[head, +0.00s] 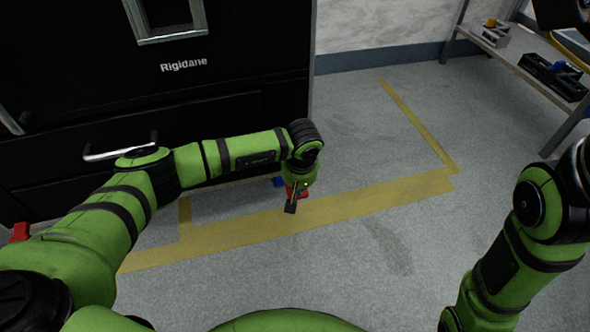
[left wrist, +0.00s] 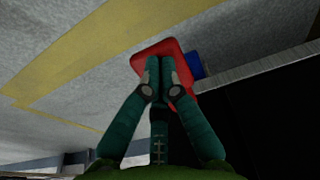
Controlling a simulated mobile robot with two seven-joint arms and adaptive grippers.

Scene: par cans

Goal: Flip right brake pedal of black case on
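The black case (head: 200,100), marked Rigidane, stands at the left in the head view. Its right brake pedal (head: 302,193) is red and sits low by the case's right corner, partly hidden behind my left gripper (head: 291,206). In the left wrist view the red pedal (left wrist: 146,58) lies just beyond the fingertips of my left gripper (left wrist: 160,64). Its fingers are together, with nothing visible between them. The tips overlap the pedal in view; I cannot tell whether they touch it. A blue part (left wrist: 196,65) is beside the pedal. My right gripper is not in view.
Another red pedal (head: 20,232) shows at the case's left. A metal handle (head: 120,147) sticks out of the case front. Yellow floor tape (head: 340,200) runs past the case. A shelf (head: 520,67) with tool trays stands at the back right. The middle floor is clear.

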